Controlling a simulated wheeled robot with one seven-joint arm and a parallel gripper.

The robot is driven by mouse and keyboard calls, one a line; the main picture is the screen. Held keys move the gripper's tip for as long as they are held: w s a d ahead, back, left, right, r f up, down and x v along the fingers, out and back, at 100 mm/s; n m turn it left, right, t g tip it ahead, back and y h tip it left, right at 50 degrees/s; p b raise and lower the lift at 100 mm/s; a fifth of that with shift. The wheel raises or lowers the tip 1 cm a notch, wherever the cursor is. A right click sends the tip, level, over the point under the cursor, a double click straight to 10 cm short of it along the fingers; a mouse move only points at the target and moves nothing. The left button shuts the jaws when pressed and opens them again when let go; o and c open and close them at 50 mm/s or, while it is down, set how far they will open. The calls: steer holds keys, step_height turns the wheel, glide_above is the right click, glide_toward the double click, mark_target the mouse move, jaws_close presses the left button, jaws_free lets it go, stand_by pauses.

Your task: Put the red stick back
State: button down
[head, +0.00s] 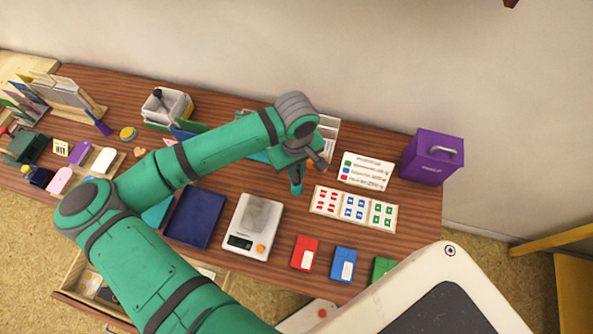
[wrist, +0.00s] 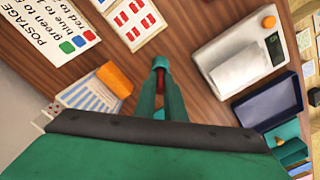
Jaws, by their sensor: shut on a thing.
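My gripper (head: 297,188) hangs over the table, left of the sheet of red, blue and green stamps (head: 354,208). In the wrist view my gripper (wrist: 160,64) has its green fingers close together, shut on a narrow red thing, likely the red stick (wrist: 160,80), of which only a sliver shows between them. The rest of it is hidden by the fingers. In the head view I cannot make out the stick. A red pad (head: 305,252), a blue pad (head: 343,264) and a green pad (head: 383,268) lie along the front edge.
A white scale (head: 241,242) stands left of the pads, with a dark blue tray (head: 194,217) beside it. A postage sign (head: 367,171) and a purple box (head: 431,157) stand at the back right. A drawer (head: 72,306) is open below the front edge.

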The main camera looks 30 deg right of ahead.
steer(key=c, duration=1.8)
jaws_free()
